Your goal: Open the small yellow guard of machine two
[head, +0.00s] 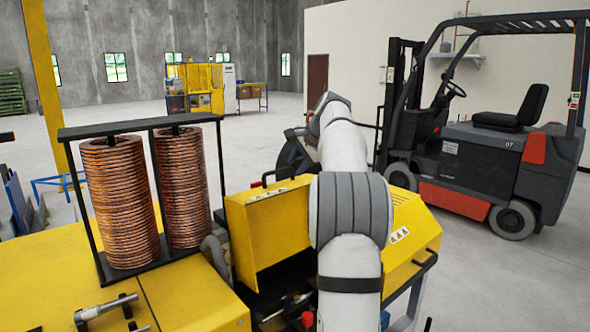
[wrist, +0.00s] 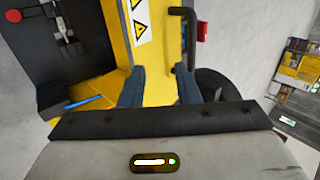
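The yellow machine has a boxy yellow guard panel (head: 262,235) standing upright left of my arm in the head view, with a black handle (head: 278,176) at its top. A larger sloped yellow cover (head: 408,232) with warning labels is to the right. The dark machine interior shows below the upright panel. In the wrist view, my gripper (wrist: 158,88) has its two fingers apart with nothing between them. Yellow sheet with warning labels (wrist: 140,22) lies beyond the fingers, and a black bar handle (wrist: 189,42) is just ahead of the right finger. My arm hides the gripper in the head view.
Two copper tube coils (head: 121,200) stand in a black frame on a yellow table (head: 60,275) at left. A forklift (head: 490,150) is parked at right. Another yellow machine (head: 203,88) is far back. Open grey floor (head: 520,270) lies at right.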

